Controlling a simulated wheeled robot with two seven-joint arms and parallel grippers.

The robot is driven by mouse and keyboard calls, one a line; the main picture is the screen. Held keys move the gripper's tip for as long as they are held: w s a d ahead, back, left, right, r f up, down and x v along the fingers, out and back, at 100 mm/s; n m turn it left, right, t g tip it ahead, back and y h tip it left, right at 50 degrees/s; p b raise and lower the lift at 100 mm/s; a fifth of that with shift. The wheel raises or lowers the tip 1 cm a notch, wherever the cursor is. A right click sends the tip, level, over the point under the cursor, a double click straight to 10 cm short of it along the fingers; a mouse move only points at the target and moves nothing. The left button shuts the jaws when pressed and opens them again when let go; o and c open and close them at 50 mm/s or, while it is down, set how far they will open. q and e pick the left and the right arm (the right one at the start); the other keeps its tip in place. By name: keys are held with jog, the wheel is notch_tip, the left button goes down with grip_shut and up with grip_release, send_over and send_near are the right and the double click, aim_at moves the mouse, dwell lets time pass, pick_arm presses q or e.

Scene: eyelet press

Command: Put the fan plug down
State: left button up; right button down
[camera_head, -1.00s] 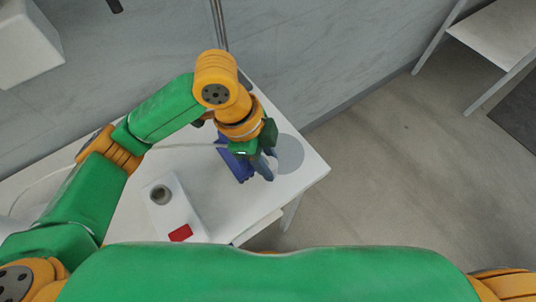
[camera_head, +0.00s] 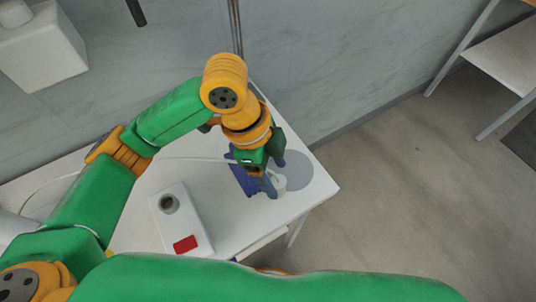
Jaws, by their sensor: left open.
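My left gripper (camera_head: 274,174) is low over the right end of the white table. It is open, with one finger on each side of a small white piece, which looks like the fan plug (camera_head: 279,183). The plug is at the left edge of a flat grey disc (camera_head: 297,170) on the tabletop. The gripper partly hides the plug, and I cannot tell whether a finger still touches it. A white cable (camera_head: 190,158) runs left across the table from behind the gripper. My right gripper is not in view.
A blue part (camera_head: 241,177) stands just left of the gripper. The floor to the right is clear up to another table (camera_head: 505,60).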

pick_arm(q)
jog(key=v, duration=0.9)
jog(key=shift+r, duration=0.4)
jog(key=shift+a, duration=0.15)
